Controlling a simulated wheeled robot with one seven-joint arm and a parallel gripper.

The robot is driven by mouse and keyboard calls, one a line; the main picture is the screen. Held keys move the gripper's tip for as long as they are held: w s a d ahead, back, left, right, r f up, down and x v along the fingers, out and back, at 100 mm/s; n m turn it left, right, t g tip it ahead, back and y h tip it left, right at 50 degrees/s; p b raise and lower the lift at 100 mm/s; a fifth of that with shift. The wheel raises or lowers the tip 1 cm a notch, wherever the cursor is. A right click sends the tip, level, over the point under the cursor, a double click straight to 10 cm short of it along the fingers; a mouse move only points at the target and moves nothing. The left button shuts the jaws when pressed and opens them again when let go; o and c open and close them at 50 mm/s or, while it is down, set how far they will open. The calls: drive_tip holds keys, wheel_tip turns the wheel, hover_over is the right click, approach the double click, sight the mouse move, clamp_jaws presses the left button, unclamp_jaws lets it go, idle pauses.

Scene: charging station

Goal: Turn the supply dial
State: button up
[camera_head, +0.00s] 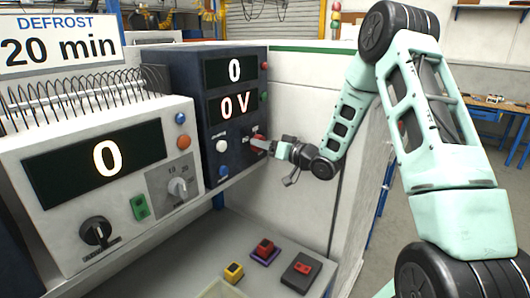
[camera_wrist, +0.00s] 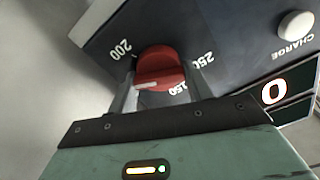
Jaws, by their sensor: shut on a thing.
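The red supply dial (camera_wrist: 160,66) is on the dark blue supply unit (camera_head: 218,142), with the labels 200, 250 and 150 around it in the wrist view. A pale pointer mark shows on the dial's lower left. My gripper (camera_wrist: 164,84) is shut on the dial, with one finger on each side. In the head view the gripper (camera_head: 271,147) reaches the dial from the right and covers much of it. The unit's two displays read 0 and 0 V.
A white charge button (camera_head: 222,146) and a blue button (camera_head: 224,171) sit left of the dial. A light grey unit (camera_head: 97,170) with a 0 display stands further left.

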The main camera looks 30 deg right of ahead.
drive_tip(key=n+b, duration=0.2)
drive_tip(key=b, duration=0.1)
drive_tip(key=n+b, duration=0.2)
drive_tip(key=b, duration=0.1)
drive_tip(key=shift+a+f+b, duration=0.1)
drive_tip(key=shift+f+b, duration=0.2)
drive_tip(key=shift+f, duration=0.05)
drive_tip(key=n+b, duration=0.4)
drive_tip(key=b, duration=0.1)
drive_tip(key=shift+s+r, duration=0.1)
drive_tip(key=shift+r, duration=0.1)
drive_tip(key=shift+n, duration=0.3)
drive_tip(key=o, duration=1)
drive_tip(key=shift+r, duration=0.1)
drive_tip(key=shift+c, duration=0.2)
drive_tip(key=shift+s, duration=0.1)
drive_tip(key=b+v, duration=0.4)
drive_tip(key=v, duration=1.3)
drive_tip(key=shift+s, duration=0.1)
